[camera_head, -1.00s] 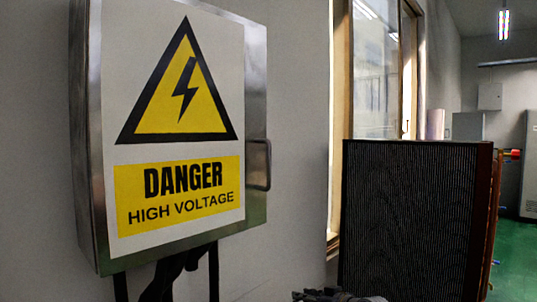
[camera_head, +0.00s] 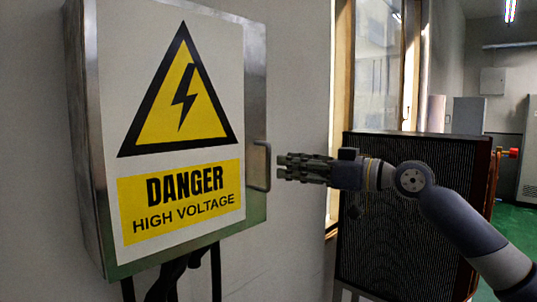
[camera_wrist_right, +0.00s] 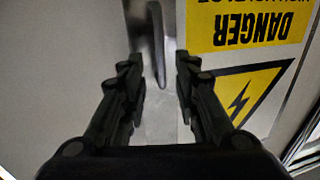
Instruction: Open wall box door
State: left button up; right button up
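The metal wall box (camera_head: 255,90) hangs on the left wall, its door shut and bearing a yellow danger sign (camera_head: 180,150). A bar handle (camera_head: 263,166) stands upright at the door's right edge. My right gripper (camera_head: 281,168) points left at the handle, just to the right of it and seemingly not touching. In the right wrist view its two fingers are open, and the handle (camera_wrist_right: 158,45) lies ahead between the fingertips (camera_wrist_right: 160,65). The sign shows upside down there. My left gripper is not in view.
A dark ribbed panel unit (camera_head: 385,235) stands behind my right arm. A window (camera_head: 378,65) is in the wall behind it. Dark cables (camera_head: 180,275) hang below the box. Green floor (camera_head: 515,225) shows at the far right.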

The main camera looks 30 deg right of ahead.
aim_at(268, 189)
jog(key=p+x, duration=0.3)
jog(key=x, duration=0.3)
jog(key=shift+w+a+r, duration=0.1)
jog(key=shift+w+a, duration=0.15)
grip_shut()
